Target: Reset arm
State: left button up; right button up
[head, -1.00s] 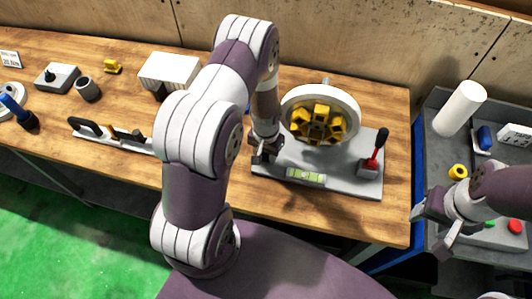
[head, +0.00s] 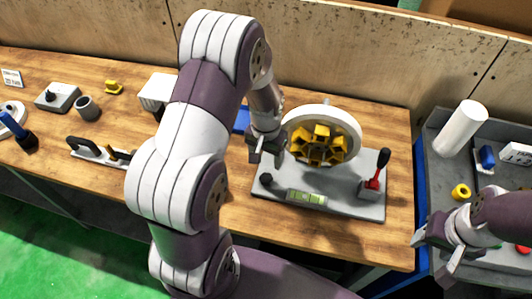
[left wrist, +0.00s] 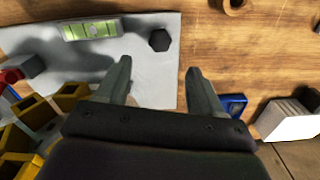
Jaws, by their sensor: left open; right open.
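My left gripper (head: 267,150) is open and empty in the head view, just left of the grinder wheel (head: 322,136) and above the left part of the grey base plate (head: 335,208). In the left wrist view its two fingers (left wrist: 160,88) are spread with nothing between them, over the edge between plate and wood. A black knob (left wrist: 159,40) on the plate lies ahead of the fingers. My right gripper (head: 447,248) is at the lower right, open, over the grey tray; I see nothing in it.
A red-and-black lever (head: 376,172) and a green level (head: 306,197) are on the plate. The grey tray (head: 437,178) holds a white cylinder (head: 461,128) and a yellow ring (head: 461,191). The wooden bench (head: 130,185) has free room at its front.

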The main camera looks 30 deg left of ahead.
pick_arm(q)
notch_tip(320, 180, up, 2)
jog(key=shift+r, duration=0.2)
dwell(0.3)
jog(key=s+d+r+b, duration=0.1)
jog(key=s+d+r, duration=0.1)
jog(key=s, duration=0.2)
jog(key=s+d+r+t+b, duration=0.1)
jog(key=s+d+r, duration=0.2)
jog(key=s, duration=0.2)
jog(key=shift+s+r, duration=0.2)
jog(key=shift+s+d, duration=0.15)
jog(key=shift+d, duration=0.05)
dwell(0.4)
